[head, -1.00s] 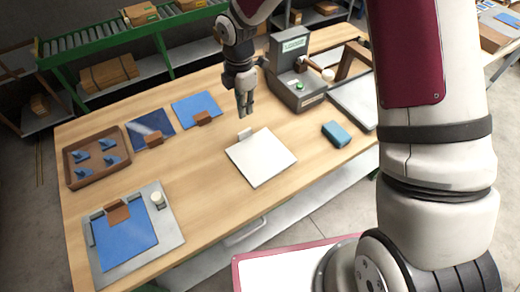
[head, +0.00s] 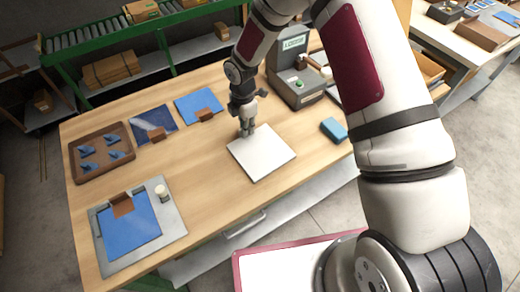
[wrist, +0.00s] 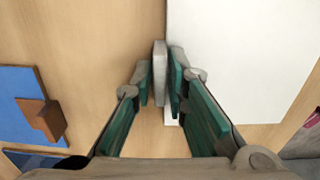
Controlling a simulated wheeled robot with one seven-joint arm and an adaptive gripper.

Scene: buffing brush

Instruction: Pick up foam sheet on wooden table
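The white square sheet (head: 262,154), which I take for the foam sheet, lies flat on the wooden table (head: 205,225). It also shows in the wrist view (wrist: 245,60). A small upright light grey tab (wrist: 160,72) stands at its left edge. My gripper (head: 247,131) points down at the sheet's far left corner. In the wrist view my gripper (wrist: 160,88) has its fingers on both sides of the tab, with narrow gaps that look clear of it. In the head view the fingers hide the tab.
Two blue sheets (head: 198,104) (head: 150,118) with brown blocks lie at the back left. A brown tray (head: 128,155) holds blue pieces. A grey plate (head: 172,232) carries another blue sheet. A teal block (head: 333,130) and a grey machine (head: 292,75) are at right.

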